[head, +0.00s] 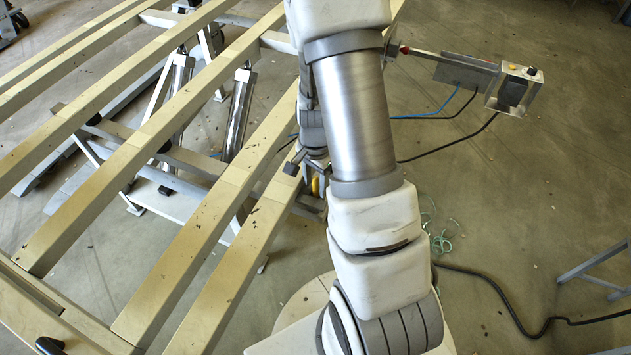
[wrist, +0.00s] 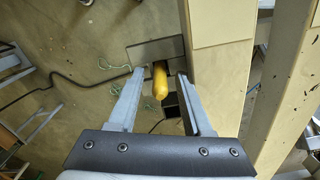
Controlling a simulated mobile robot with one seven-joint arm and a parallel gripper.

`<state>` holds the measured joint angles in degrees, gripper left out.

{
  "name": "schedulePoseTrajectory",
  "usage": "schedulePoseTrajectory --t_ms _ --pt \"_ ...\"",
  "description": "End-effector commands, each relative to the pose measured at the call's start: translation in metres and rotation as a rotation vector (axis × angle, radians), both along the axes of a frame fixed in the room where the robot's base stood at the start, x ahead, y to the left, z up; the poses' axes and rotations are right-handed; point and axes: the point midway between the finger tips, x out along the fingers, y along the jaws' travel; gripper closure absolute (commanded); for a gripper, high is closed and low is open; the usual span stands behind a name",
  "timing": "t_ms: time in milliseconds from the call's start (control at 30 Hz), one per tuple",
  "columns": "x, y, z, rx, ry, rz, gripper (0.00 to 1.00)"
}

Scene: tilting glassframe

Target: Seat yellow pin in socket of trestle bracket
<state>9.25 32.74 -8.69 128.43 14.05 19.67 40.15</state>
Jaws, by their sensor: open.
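The yellow pin (wrist: 160,82) shows in the wrist view between the two fingers of my gripper (wrist: 158,74). The fingers are open, with a visible gap at least on the pin's left side. The pin's far end meets a grey plate (wrist: 150,50), which looks like part of the trestle bracket beside a pale beam. A dark square opening (wrist: 172,105) shows just below and right of the pin; I cannot tell if it is the socket. In the head view a bit of the yellow pin (head: 315,186) shows beside my arm, which hides most of the gripper and bracket.
Long pale beams (head: 190,205) of the tilting frame fill the left. A control box (head: 514,88) on a rail stands at upper right. A black cable (head: 515,312) and green strands (head: 440,240) lie on the floor. Floor at right is mostly clear.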

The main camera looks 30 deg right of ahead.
Motion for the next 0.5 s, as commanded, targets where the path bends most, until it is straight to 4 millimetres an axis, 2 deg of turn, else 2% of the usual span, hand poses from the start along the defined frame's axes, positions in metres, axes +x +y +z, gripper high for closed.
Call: schedulePoseTrajectory --t_ms 167,267,500 --pt "0.0 0.0 0.003 0.0 0.0 0.0 0.5" --pt "0.001 0.0 0.012 0.0 -0.002 0.001 0.5" --pt "0.001 0.0 0.063 -0.001 -0.005 0.002 0.5"
